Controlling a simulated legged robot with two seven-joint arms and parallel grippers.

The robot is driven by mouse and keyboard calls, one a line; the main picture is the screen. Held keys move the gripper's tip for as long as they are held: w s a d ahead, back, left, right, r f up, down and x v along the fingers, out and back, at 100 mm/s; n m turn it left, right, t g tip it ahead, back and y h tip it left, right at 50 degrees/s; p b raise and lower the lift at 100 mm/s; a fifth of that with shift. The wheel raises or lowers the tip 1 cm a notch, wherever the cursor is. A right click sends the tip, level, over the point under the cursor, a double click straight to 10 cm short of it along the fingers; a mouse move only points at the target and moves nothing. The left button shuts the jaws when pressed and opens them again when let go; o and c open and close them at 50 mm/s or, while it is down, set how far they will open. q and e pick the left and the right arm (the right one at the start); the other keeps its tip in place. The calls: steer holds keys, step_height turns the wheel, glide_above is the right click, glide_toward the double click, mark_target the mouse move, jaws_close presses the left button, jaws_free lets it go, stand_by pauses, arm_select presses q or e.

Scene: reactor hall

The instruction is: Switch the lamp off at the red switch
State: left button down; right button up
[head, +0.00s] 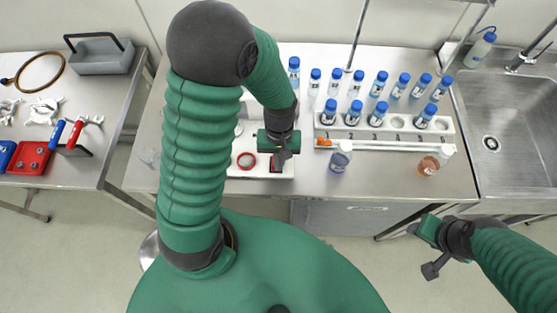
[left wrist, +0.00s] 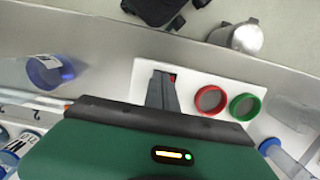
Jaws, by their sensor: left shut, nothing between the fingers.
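Whether the fingers touch the switch I cannot tell. The lamp itself is not clearly seen; my left arm covers part of that area. My right gripper (head: 413,229) hangs in front of the bench at lower right, with nothing seen in it.
A red ring (head: 246,160) lies close left of the gripper; a green ring (left wrist: 244,106) is beside it. A white rack (head: 390,125) with several blue-capped bottles stands to the right. A loose bottle (head: 340,157) stands near the front. A sink (head: 500,120) is far right.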

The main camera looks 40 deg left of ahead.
arm_select(q)
steer(key=shift+a, duration=0.4)
steer(key=shift+w+a, duration=0.2)
steer(key=shift+a, duration=0.4)
steer(key=shift+w+a, duration=0.25)
steer(key=shift+w+a+p, duration=0.15)
steer(key=shift+w+p, duration=0.2)
steer(key=shift+d, duration=0.3)
steer(key=shift+s+d+r, duration=0.1)
steer(key=shift+r, duration=0.1)
steer(key=r+p, duration=0.4)
steer(key=shift+w+r+p, duration=0.15)
steer(key=shift+w+p, duration=0.15)
steer(key=shift+w, duration=0.05)
step_height(320, 180, up, 9)
steer(key=w+a+b, duration=0.1)
steer(key=shift+w, duration=0.2)
arm_select(e)
steer(key=r, duration=0.2)
steer(key=a+r, duration=0.1)
steer(key=r, duration=0.1)
